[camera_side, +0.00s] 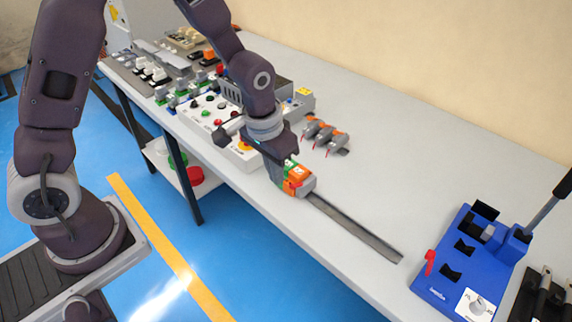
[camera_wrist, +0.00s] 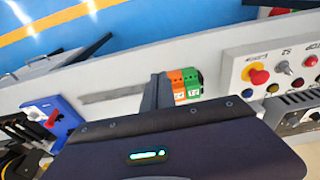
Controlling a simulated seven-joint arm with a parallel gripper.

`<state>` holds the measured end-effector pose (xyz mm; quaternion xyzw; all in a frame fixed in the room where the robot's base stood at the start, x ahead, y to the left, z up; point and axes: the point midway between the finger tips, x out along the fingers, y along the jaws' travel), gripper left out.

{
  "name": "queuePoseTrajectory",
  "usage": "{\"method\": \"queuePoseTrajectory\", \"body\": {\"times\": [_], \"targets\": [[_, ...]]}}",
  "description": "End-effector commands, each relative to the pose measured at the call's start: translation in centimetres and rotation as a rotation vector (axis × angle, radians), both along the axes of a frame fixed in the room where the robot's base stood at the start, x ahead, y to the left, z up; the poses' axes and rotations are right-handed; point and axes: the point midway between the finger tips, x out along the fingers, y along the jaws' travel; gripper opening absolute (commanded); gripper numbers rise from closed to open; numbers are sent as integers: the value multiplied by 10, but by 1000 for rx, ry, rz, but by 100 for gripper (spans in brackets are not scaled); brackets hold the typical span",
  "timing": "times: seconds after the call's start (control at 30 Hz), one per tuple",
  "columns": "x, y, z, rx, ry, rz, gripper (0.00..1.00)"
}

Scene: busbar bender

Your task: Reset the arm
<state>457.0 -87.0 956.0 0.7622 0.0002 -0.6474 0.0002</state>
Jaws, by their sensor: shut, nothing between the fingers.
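My gripper (camera_side: 287,163) is low over the table, close to the orange and green terminal blocks (camera_side: 298,180). In the wrist view its dark fingers (camera_wrist: 158,92) are together, with nothing seen between them. There the terminal blocks (camera_wrist: 186,84) show just right of the fingers; I cannot tell whether they touch. The blue busbar bender (camera_side: 472,262) with its long lever stands at the right in the side view, apart from my gripper. It also shows at the left in the wrist view (camera_wrist: 62,121).
A flat metal bar (camera_side: 355,228) runs from the terminal blocks toward the bender. A control box with buttons (camera_side: 225,125) is left of my gripper. Several grey and orange connectors (camera_side: 325,135) lie behind. Dark tools (camera_side: 545,295) lie far right. The table's back middle is clear.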

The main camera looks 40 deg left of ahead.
Motion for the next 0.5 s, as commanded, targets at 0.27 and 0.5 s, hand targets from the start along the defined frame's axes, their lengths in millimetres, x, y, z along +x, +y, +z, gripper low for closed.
{"method": "queuePoseTrajectory", "body": {"times": [0.27, 0.5], "targets": [[-1, 0, 1, 0, -1, 0, 0], [-39, 17, 108, -10, -118, 7, 0]]}}
